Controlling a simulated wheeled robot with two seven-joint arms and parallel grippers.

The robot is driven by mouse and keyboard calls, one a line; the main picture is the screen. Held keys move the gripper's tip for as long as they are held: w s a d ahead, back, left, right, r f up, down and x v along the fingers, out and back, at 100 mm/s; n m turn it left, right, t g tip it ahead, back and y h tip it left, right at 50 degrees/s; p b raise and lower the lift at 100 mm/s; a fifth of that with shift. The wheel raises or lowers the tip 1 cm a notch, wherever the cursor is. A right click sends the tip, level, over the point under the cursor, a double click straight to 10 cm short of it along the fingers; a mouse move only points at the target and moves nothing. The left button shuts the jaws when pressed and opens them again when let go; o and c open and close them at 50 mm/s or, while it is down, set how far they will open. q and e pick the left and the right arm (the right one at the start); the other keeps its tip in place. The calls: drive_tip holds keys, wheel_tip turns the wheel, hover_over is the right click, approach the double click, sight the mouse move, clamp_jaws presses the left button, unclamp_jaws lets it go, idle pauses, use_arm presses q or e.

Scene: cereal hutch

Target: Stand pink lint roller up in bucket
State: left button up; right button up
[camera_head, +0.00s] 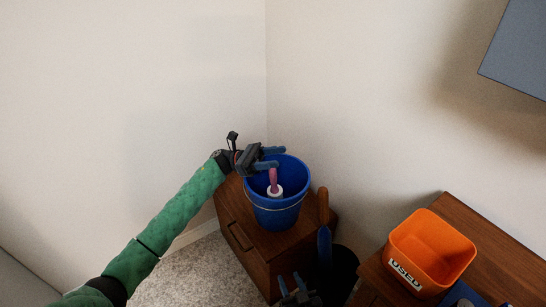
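The pink lint roller (273,178) stands roughly upright inside the blue bucket (275,215), pink handle up and white roll down. Its lower end is hidden by the bucket wall. The bucket stands on a brown wooden cabinet. My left gripper (281,157) is over the bucket's left and back rim, just above the handle's top. Its two blue fingers are apart with nothing seen between them. My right gripper (290,278) is low at the bottom edge, in front of the cabinet. Its fingers are apart and look empty.
A tool with a brown handle and blue part (324,240) stands by a dark bin (345,268) right of the cabinet (240,240). An orange bin (440,245) marked "USED" sits on a wooden surface at right. Walls close off the corner behind the bucket.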

use_arm(q)
drive_tip(key=shift+s+f, duration=0.1)
drive_tip(key=shift+f, duration=0.55)
drive_tip(key=r+v, duration=0.1)
drive_tip(key=v, duration=0.6)
drive_tip(key=shift+w+a+b, duration=0.25)
drive_tip(key=shift+a+b, duration=0.05)
drive_tip(key=shift+b, duration=0.05)
use_arm(e)
wheel_tip(320, 180, up, 8)
drive_tip(key=w+t, duration=0.2)
drive_tip(key=shift+r+t+y, duration=0.2)
drive_tip(key=shift+t+y, duration=0.1)
drive_tip(key=shift+t, duration=0.1)
drive_tip(key=shift+w, duration=0.1)
